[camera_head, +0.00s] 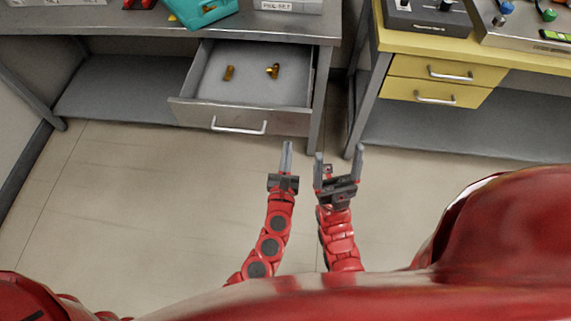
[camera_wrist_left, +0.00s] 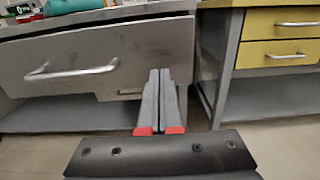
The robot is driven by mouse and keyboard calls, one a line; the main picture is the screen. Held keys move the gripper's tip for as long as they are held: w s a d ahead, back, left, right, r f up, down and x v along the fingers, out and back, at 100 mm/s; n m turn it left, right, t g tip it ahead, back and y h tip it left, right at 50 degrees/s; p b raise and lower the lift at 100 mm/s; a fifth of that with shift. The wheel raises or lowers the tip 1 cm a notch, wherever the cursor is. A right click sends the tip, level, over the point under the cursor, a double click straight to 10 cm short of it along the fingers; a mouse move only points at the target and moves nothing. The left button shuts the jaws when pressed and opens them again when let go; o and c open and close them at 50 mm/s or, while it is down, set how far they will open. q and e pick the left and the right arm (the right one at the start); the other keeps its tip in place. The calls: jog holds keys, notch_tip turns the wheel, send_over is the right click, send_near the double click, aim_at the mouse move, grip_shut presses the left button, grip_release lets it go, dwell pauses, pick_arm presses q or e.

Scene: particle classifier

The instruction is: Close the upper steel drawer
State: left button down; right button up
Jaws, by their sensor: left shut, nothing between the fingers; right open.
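The upper steel drawer (camera_head: 192,113) is pulled out from under the grey bench, with its inside showing. Its silver handle (camera_head: 240,128) is on the front face. Two small brass-coloured pieces (camera_head: 229,73) (camera_head: 273,71) lie inside. My left gripper (camera_head: 287,145) is shut and empty, in front of the right part of the drawer front. In the left wrist view its fingers (camera_wrist_left: 160,75) point at the drawer front (camera_wrist_left: 150,45), right of the handle (camera_wrist_left: 72,70); contact cannot be told. My right gripper (camera_head: 339,153) is open and empty, to the right of the left one.
The grey bench (camera_head: 120,45) carries a teal container (camera_head: 203,12) and a labelled box (camera_head: 288,6). A bench leg (camera_head: 319,100) stands right of the drawer. A yellow bench with two shut drawers (camera_head: 447,71) (camera_head: 436,95) is at right. The floor in front is clear.

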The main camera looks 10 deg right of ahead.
aim_at(291, 125)
pick_arm(q)
jog(key=x, duration=0.6)
dwell(0.3)
